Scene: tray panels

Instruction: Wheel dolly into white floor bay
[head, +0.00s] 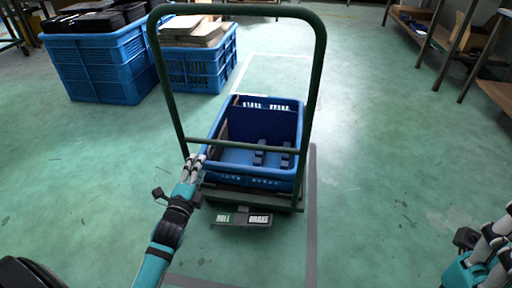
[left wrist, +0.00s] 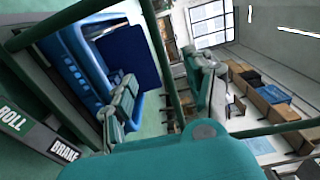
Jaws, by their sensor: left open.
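The dolly has a dark green frame with a tall hoop handle (head: 318,80) and carries a blue crate (head: 297,128) with blue parts inside. A pedal plate marked ROLL and BRAKE (head: 243,218) sits at its near edge; the labels also show in the left wrist view (left wrist: 65,152). My left gripper (head: 194,160) is open at the handle's left post, near the crossbar. In the left wrist view its fingers (left wrist: 162,92) lie on either side of a green bar; contact is unclear. My right gripper (head: 492,245) is partly cut off at the right edge, away from the dolly. The white floor bay outline (head: 275,54) lies beyond the dolly, partly hidden.
Blue crates (head: 100,70) with dark items and a second blue crate (head: 205,68) with cardboard stand at the back left. A shelf rack (head: 470,55) stands at the far right. A grey floor outline (head: 312,230) surrounds the dolly. Floor to the right is clear.

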